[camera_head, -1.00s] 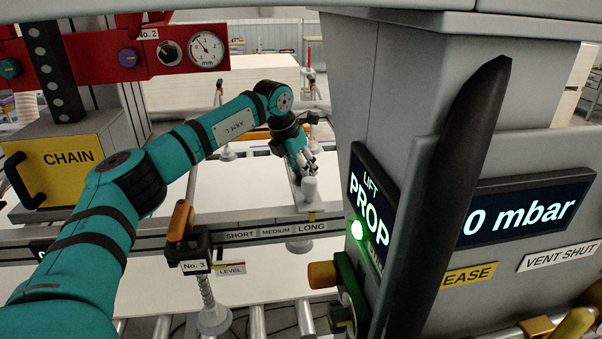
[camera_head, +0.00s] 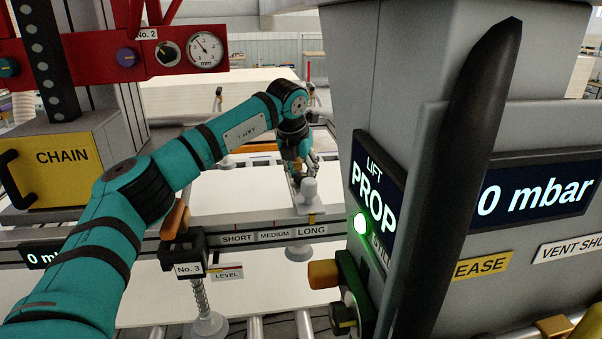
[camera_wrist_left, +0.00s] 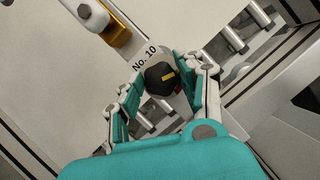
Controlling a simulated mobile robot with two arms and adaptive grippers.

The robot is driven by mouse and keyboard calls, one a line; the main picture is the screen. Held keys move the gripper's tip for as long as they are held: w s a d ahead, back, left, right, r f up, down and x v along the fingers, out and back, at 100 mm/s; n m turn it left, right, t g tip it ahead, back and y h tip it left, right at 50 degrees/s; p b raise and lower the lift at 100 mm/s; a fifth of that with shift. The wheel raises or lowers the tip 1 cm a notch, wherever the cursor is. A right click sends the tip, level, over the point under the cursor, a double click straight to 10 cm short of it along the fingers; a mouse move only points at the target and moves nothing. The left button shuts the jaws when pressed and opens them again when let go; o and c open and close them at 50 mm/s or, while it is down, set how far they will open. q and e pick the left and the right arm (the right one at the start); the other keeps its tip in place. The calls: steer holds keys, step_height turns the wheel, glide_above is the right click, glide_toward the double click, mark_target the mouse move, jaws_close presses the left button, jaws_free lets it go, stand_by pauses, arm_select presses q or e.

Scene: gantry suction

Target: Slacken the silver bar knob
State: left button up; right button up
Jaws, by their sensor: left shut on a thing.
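My left gripper (camera_head: 302,175) reaches down at the far side of the long grey beam (camera_head: 216,235), by a pale grey cylinder (camera_head: 308,194).
A large grey housing with a PROP display (camera_head: 374,197) and a tall dark tapered bar (camera_head: 450,190) fills the right. A yellow CHAIN box (camera_head: 63,158) and a red panel (camera_head: 95,40) stand at the left. An orange-handled No. 3 unit (camera_head: 186,248) stands on the beam.

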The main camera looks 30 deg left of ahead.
arm_select(q)
steer(key=o, duration=1.2)
steer(key=shift+c, duration=0.2)
steer(key=v, duration=1.2)
